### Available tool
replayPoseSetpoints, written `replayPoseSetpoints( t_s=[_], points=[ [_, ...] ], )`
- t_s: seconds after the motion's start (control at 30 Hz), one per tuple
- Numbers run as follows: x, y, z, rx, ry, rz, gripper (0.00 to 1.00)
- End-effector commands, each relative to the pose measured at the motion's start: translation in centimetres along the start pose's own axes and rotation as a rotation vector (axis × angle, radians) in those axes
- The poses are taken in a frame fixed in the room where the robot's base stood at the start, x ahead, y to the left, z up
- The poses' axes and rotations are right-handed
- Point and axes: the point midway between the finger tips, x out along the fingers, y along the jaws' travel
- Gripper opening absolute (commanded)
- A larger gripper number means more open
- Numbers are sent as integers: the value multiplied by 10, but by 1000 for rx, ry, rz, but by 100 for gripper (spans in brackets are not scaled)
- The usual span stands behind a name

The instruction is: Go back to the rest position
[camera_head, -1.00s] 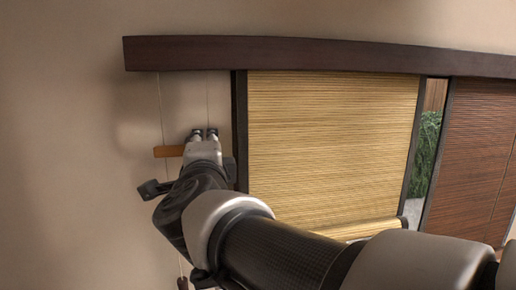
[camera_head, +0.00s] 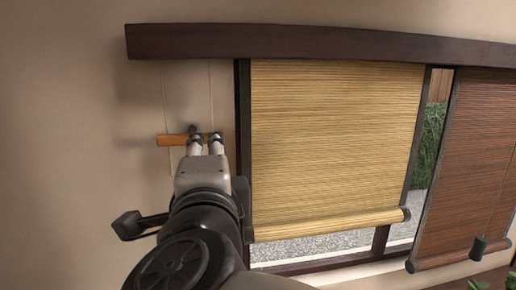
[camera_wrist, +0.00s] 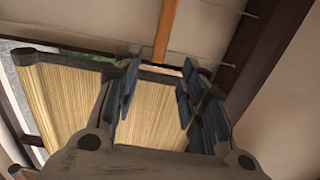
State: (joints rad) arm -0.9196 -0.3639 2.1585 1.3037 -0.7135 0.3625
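My gripper (camera_head: 206,141) is at the wall left of the window in the head view. Its fingertips overlap the right part of a small orange-brown wooden bar (camera_head: 170,140) hanging on thin cords; I cannot tell whether they touch. In the wrist view my gripper (camera_wrist: 160,72) has its two fingers well apart with nothing clearly between them, and the wooden bar (camera_wrist: 163,38) shows beyond the fingertips. The yellow bamboo blind (camera_head: 335,145) hangs to the right, its rolled lower edge above the window sill. It also shows in the wrist view (camera_wrist: 70,105).
A dark wooden headrail (camera_head: 320,44) runs above the window. A red-brown blind (camera_head: 470,165) hangs at the right, with a dark cord weight (camera_head: 478,247) near it. Gravel (camera_head: 320,247) shows outside under the yellow blind. The wall (camera_head: 60,150) at left is bare.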

Motion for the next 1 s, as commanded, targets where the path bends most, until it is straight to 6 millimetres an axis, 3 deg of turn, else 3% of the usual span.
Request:
replayPoseSetpoints(
  t_s=[0.47,0.67,0.77,0.87,1.0],
  points=[
    [-7,0,-1,-11,-6,-2,38],
    [-6,7,-11,-237,-130,-13,38],
    [-15,34,-22,-466,-238,34,38],
    [-34,82,-42,-706,-344,147,38],
    [-79,164,-90,-991,-481,401,38]
  ],
)
